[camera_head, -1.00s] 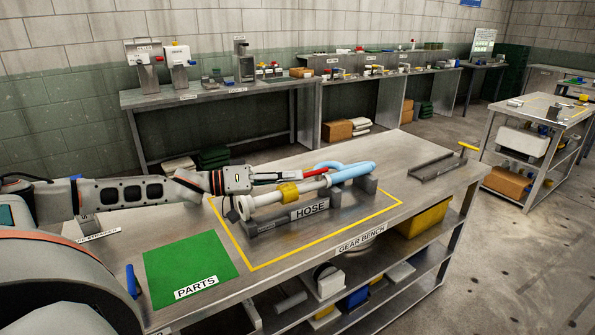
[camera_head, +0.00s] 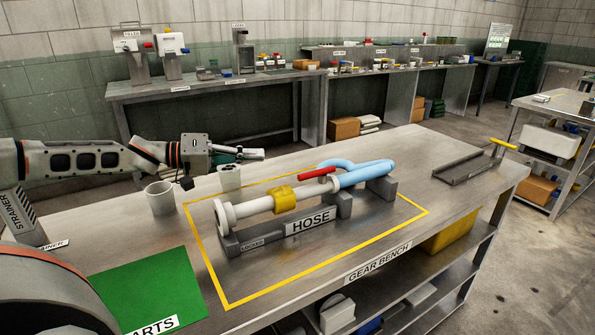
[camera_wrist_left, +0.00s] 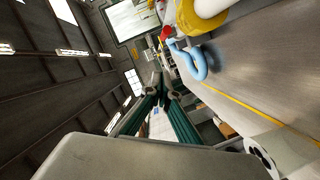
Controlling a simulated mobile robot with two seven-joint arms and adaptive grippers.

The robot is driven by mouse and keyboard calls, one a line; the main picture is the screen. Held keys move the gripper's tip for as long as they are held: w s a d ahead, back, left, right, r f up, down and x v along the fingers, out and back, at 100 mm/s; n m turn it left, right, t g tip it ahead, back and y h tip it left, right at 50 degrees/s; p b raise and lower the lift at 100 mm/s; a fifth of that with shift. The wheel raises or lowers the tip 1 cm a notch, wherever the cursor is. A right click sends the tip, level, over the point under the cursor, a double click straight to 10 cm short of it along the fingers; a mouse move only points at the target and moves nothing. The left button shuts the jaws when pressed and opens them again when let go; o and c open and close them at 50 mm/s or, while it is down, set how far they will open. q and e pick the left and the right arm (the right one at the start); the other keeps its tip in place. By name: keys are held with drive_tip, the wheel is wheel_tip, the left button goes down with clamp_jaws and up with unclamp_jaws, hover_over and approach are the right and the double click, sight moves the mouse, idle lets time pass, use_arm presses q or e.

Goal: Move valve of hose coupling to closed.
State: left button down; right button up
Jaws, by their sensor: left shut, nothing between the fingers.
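The hose coupling is a white pipe (camera_head: 255,206) with a yellow collar (camera_head: 283,199), held on a grey stand labelled HOSE (camera_head: 310,222). A light blue hose (camera_head: 366,175) joins its right end. The red valve lever (camera_head: 318,174) sits on top near the blue part and points roughly along the pipe. My left gripper (camera_head: 262,154) is shut and empty, above the bench behind the coupling, left of the lever and apart from it. In the left wrist view its fingers (camera_wrist_left: 163,88) are together, with the red lever (camera_wrist_left: 165,33) and blue hose (camera_wrist_left: 200,65) beyond. My right gripper is not in view.
A green PARTS mat (camera_head: 145,285) lies at front left. A grey tray with a yellow handle (camera_head: 470,165) is at the right. The bench inside the yellow outline, in front of the stand, is clear.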

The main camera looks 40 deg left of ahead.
use_arm(q)
drive_tip(key=w+d+f+b, duration=0.3)
drive_tip(key=w+d, duration=0.2)
drive_tip(key=d, duration=0.3)
drive_tip(key=shift+w+d+f, duration=0.2)
drive_tip(key=shift+w, duration=0.2)
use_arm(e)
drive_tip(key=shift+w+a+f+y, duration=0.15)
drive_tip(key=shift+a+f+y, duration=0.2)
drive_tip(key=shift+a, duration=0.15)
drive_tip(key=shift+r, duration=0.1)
